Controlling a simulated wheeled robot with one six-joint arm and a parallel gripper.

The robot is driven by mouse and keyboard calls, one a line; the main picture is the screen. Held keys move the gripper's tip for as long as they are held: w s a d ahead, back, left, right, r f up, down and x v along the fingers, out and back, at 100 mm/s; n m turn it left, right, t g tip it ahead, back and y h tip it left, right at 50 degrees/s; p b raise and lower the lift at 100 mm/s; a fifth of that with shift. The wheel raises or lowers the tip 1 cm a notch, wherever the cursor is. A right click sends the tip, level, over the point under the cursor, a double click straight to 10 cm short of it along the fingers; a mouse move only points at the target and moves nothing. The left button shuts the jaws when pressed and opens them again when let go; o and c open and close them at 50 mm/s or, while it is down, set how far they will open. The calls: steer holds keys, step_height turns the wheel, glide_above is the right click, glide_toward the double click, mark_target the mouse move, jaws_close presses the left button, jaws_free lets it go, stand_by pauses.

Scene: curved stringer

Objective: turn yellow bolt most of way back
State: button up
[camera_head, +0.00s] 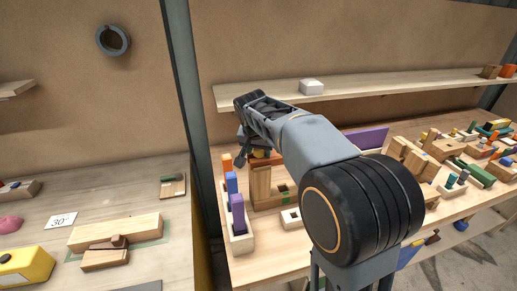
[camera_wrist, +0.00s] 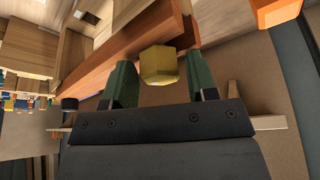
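The yellow bolt (camera_wrist: 159,66) shows its faceted head in the wrist view, at the edge of a long orange bar (camera_wrist: 135,40). My gripper (camera_wrist: 157,72) has its two green fingers apart, one on each side of the bolt head. A narrow gap shows on the right side of the head; the left finger is very close, and I cannot tell if it touches.
A white holder (camera_head: 238,240) with coloured pegs stands left of the wooden block (camera_head: 261,188). A shelf (camera_head: 385,84) runs behind my arm. Many toy parts crowd the bench's right.

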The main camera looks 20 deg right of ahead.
steer(key=c, duration=0.8)
steer(key=n, duration=0.2)
steer(key=n+y, duration=0.1)
steer(key=n, duration=0.1)
steer(key=shift+d+r+n+t+y+p, duration=0.2)
steer(key=shift+n+t+y+p, duration=0.1)
steer(key=shift+t+p, duration=0.1)
steer(key=n+y, duration=0.1)
steer(key=n, duration=0.2)
steer(key=shift+n, duration=0.3)
steer(key=shift+n+y, duration=0.4)
steer(key=n, duration=0.1)
steer(key=n+y, duration=0.1)
steer(key=n, duration=0.1)
steer(key=shift+d+r+n+g, duration=0.15)
steer(key=shift+n+g, duration=0.15)
steer(key=shift+g, duration=0.1)
steer(key=n+y, duration=0.1)
steer(key=n, duration=0.2)
steer(key=shift+w+g+p, duration=0.1)
steer(key=shift+g+p, duration=0.3)
steer(key=shift+n, duration=0.3)
